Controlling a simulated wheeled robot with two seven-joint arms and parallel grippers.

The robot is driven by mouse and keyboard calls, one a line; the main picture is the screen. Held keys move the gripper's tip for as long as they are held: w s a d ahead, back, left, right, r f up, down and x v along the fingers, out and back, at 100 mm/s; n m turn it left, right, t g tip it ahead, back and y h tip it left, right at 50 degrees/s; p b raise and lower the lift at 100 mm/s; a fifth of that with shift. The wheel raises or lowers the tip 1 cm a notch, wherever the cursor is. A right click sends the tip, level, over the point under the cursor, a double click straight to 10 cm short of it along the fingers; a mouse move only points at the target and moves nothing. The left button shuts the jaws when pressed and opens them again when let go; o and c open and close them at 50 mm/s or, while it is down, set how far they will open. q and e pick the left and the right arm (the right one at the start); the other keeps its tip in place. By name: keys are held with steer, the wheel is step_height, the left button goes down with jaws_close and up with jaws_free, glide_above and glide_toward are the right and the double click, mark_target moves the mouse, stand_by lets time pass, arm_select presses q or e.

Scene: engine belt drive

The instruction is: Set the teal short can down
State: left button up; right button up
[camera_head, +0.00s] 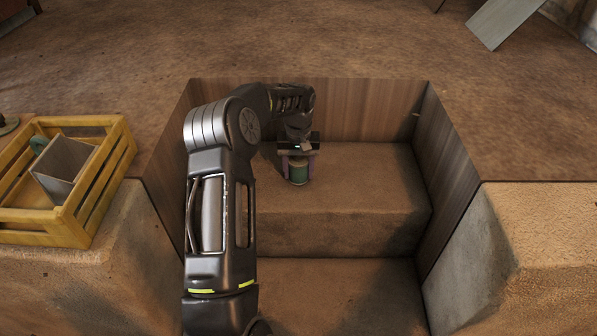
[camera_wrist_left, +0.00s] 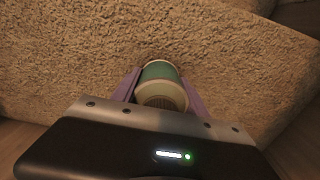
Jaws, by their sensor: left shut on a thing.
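The teal short can (camera_head: 298,172) is upright, with pale bands at its ends, at the upper carpeted step (camera_head: 360,185) inside the wood-sided recess. My left gripper (camera_head: 297,165) comes down from above and is shut on the can, one finger on each side. In the left wrist view the can (camera_wrist_left: 160,84) sits between the two purple fingers (camera_wrist_left: 160,88) above the step's carpet (camera_wrist_left: 215,50). I cannot tell whether the can's bottom touches the step. My right gripper is not in view.
A yellow slatted crate (camera_head: 62,226) holding a grey open box (camera_head: 64,168) stands at the left on the raised floor. Wooden walls (camera_head: 365,105) bound the recess at the back and sides. The step to the right of the can is clear. A lower step (camera_head: 340,290) lies in front.

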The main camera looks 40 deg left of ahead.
arm_select(q)
steer(key=shift+f, duration=0.15)
steer(key=o, duration=1.4)
steer(key=shift+o, duration=0.2)
step_height(320, 180, up, 11)
steer(key=p, duration=0.3)
steer(key=shift+r, duration=0.7)
steer(key=shift+o, duration=0.5)
